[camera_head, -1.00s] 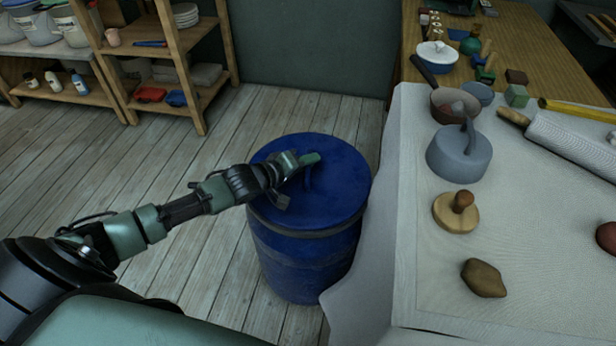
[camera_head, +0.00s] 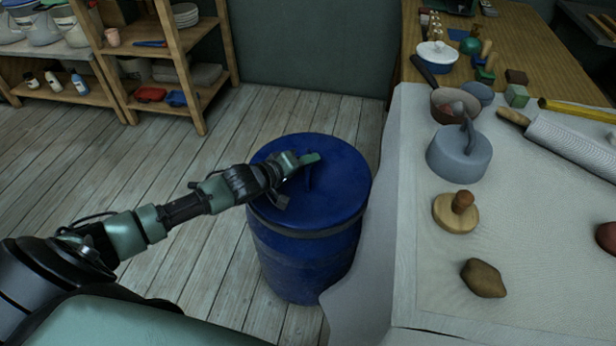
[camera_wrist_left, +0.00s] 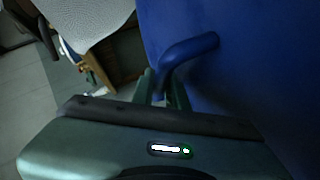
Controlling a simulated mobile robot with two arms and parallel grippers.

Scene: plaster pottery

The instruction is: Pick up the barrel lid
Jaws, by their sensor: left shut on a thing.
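The blue barrel (camera_head: 305,262) stands upright on the floor beside the cloth-covered table. Its round blue lid (camera_head: 340,170) sits on top of it, flat on the rim. My left gripper (camera_head: 309,166) reaches in from the left over the lid and is shut on the lid's handle. In the left wrist view the curved blue handle (camera_wrist_left: 190,47) runs in between the fingers (camera_wrist_left: 162,88), with the blue lid surface (camera_wrist_left: 270,60) behind it. The finger tips are partly hidden by the gripper body. My right gripper is not in view.
The table's white cloth (camera_head: 430,290) hangs close to the barrel's right side. Wooden shelves (camera_head: 190,70) stand at the back left. The floor (camera_head: 190,270) left of the barrel is clear.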

